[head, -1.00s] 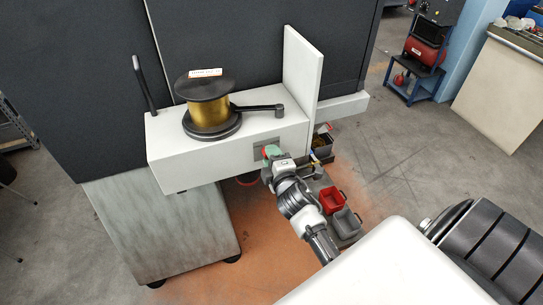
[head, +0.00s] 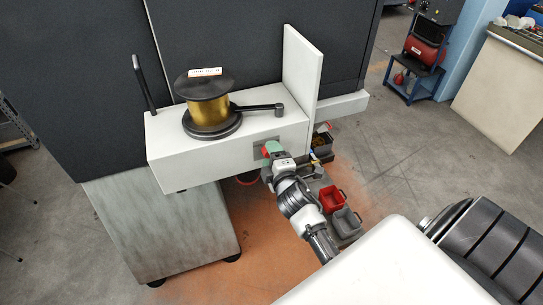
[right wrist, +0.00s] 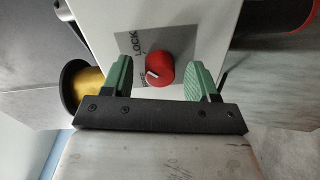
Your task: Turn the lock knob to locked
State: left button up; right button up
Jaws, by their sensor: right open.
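The red lock knob (right wrist: 160,69) sits on a grey label plate (right wrist: 128,43) marked LOCK, on the front face of the white box (head: 220,163). A pale pointer line shows on the knob and is not turned to the word LOCK. My right gripper (right wrist: 160,78) is open, with one green finger pad on each side of the knob and a gap to both. In the head view my right gripper (head: 271,151) is at the plate and hides the knob. My left gripper is not in view.
A gold wire spool (head: 208,112) with a black arm (head: 258,108) stands on top of the box. A white upright panel (head: 301,75) rises at the box's right end. Red and grey bins (head: 332,199) sit below, right of my arm.

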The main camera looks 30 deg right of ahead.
jog(key=b+v, duration=0.1)
jog(key=v, duration=0.9)
jog(key=shift+s+b, duration=0.35)
jog(key=shift+s, duration=0.05)
jog(key=shift+f, duration=0.15)
